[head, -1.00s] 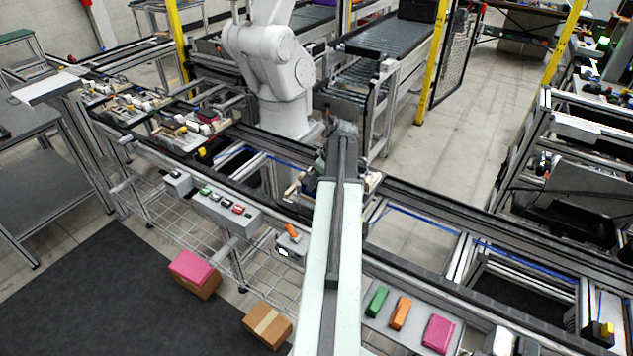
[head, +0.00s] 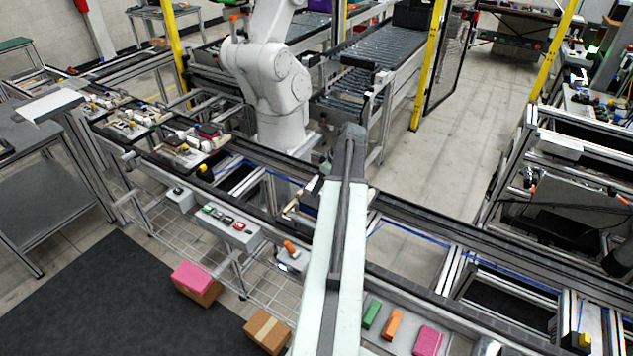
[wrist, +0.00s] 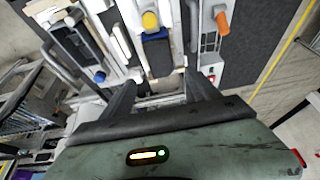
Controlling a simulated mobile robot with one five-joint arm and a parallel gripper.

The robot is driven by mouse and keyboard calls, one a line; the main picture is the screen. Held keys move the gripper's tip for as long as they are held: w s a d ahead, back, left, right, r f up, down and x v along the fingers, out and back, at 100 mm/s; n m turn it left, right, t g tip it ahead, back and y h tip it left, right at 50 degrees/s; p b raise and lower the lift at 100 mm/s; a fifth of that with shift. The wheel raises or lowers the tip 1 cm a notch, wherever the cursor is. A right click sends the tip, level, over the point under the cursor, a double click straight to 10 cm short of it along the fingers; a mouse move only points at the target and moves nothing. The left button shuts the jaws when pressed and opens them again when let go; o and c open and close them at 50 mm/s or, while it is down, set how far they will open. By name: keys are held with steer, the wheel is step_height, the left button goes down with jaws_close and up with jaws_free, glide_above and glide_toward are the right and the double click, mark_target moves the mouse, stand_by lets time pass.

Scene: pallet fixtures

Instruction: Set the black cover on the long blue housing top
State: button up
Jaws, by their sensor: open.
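My gripper (wrist: 163,84) is open in the wrist view, its two dark fingers apart with nothing seen held between them. In the head view my arm hides most of the pallet at the line's middle. A blue part (head: 309,199) shows there just left of the arm. My gripper's fingers are hidden in the head view. I cannot pick out the black cover for certain in either view.
A white robot (head: 268,85) stands behind the line. Left on the line is a pallet with several parts (head: 190,145). Green (head: 371,313), orange (head: 392,325) and pink (head: 427,341) blocks lie at the front right. A button box (head: 225,228) and cartons (head: 268,332) are front left.

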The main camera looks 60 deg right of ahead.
steer(key=shift+p+v, duration=0.35)
steer(key=shift+v, duration=0.8)
steer(key=w+a+g, duration=0.1)
steer(key=w+a, duration=0.6)
steer(key=a, duration=0.3)
steer(key=w+a+f+g+y, duration=0.1)
steer(key=w+a, duration=0.5)
steer(key=a, duration=0.5)
steer(key=w+a+g, duration=0.1)
steer(key=w+a, duration=0.6)
steer(key=a, duration=0.3)
steer(key=a+g+h, duration=0.1)
steer(key=a, duration=2.7)
steer(key=shift+f, duration=0.4)
